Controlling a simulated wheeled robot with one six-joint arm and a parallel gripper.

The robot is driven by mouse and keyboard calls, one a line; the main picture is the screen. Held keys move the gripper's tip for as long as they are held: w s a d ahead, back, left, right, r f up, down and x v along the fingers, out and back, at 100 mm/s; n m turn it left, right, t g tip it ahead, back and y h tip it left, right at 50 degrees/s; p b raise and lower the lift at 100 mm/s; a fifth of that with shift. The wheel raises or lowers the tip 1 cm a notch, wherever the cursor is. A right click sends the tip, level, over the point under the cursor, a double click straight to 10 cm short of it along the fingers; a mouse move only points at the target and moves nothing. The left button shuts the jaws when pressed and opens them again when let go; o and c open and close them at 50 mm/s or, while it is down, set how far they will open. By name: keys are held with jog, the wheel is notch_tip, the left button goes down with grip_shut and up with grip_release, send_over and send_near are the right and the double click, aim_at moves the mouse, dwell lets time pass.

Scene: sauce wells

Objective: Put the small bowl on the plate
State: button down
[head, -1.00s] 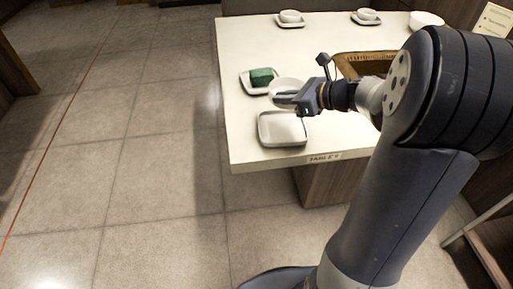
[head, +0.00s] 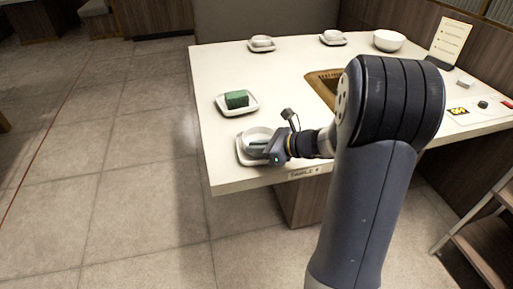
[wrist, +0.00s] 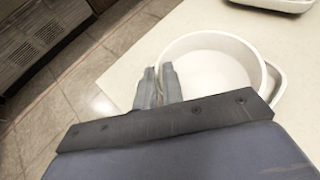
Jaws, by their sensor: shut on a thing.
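The small white bowl (head: 257,136) is over the white square plate (head: 242,157) at the table's near left corner. I cannot tell whether its base touches the plate. My gripper (head: 268,149) is shut on the near right side of the bowl's wall. In the wrist view the fingers (wrist: 158,86) pinch the wall of the bowl (wrist: 212,66), which looks empty and about upright. A strip of the plate's rim (wrist: 277,84) shows to the right of the bowl; most of the plate is hidden under it.
A dish with a green block (head: 237,100) stands behind the plate. Two dishes with small bowls (head: 262,43) (head: 333,36) and a larger white bowl (head: 389,40) are at the far side. A brown sunken grill (head: 322,84) is mid-table. The table's front edge is close.

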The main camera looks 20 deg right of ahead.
jog(key=c, duration=1.5)
grip_release()
jog(key=shift+s+d+r, duration=0.15)
jog(key=shift+d+r, duration=0.05)
jog(key=p+v, duration=0.2)
jog(key=v, duration=0.9)
jog(key=shift+s+d, duration=0.15)
jog(key=shift+s, duration=0.05)
